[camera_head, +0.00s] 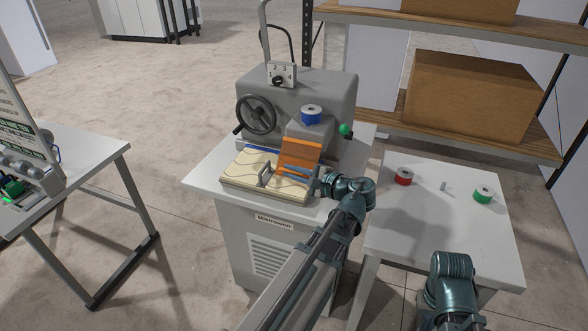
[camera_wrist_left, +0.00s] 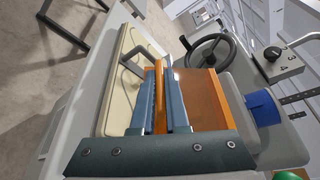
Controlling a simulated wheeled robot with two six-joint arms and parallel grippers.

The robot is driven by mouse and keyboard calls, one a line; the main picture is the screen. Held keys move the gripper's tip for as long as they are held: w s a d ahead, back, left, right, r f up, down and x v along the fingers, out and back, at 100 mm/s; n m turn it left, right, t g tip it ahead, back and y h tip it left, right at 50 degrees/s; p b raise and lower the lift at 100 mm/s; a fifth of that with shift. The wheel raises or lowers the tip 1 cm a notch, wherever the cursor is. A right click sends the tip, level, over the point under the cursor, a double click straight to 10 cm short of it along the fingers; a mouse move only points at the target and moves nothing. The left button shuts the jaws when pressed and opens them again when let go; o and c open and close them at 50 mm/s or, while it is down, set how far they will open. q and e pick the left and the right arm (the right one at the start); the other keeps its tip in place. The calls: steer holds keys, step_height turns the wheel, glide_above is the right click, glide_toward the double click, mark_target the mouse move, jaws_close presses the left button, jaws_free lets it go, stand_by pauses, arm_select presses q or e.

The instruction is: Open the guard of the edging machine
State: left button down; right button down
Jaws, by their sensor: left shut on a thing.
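The edging machine (camera_head: 300,90) is a grey housing on a white cabinet table, with a handwheel on its left. Its guard (camera_head: 300,152) is an orange see-through panel on the front, tilted, above a cream work bed. The guard also shows in the left wrist view (camera_wrist_left: 205,98). My left gripper (camera_head: 292,173) comes in from the right of the guard. In the left wrist view its two fingers (camera_wrist_left: 162,100) are shut on an orange strip of the guard's edge. My right arm shows at the lower right, but its fingertips are out of view.
A blue spool (camera_head: 311,114) sits on the machine, with a green knob (camera_head: 345,130) beside it. A side table (camera_head: 430,230) on the right holds a red spool (camera_head: 403,176) and a green spool (camera_head: 483,194). A shelf with boxes stands behind.

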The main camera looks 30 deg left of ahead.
arm_select(q)
steer(key=shift+s+r+m+g+h+p, duration=0.1)
steer(key=shift+r+m+g+h+p, duration=0.45)
steer(key=shift+r+p, duration=1)
steer(key=shift+r+m+g+h+p, duration=0.1)
steer(key=shift+r+m+p, duration=0.95)
steer(key=shift+p, duration=0.85)
steer(key=shift+s+r+m+g+h+p, duration=0.1)
steer(key=shift+r+m+g+h+p, duration=0.3)
steer(key=shift+r+p, duration=1.25)
steer(key=shift+f, duration=0.1)
steer(key=c, duration=1.2)
jaws_free()
steer(key=shift+w, duration=0.1)
steer(key=shift+d, duration=0.1)
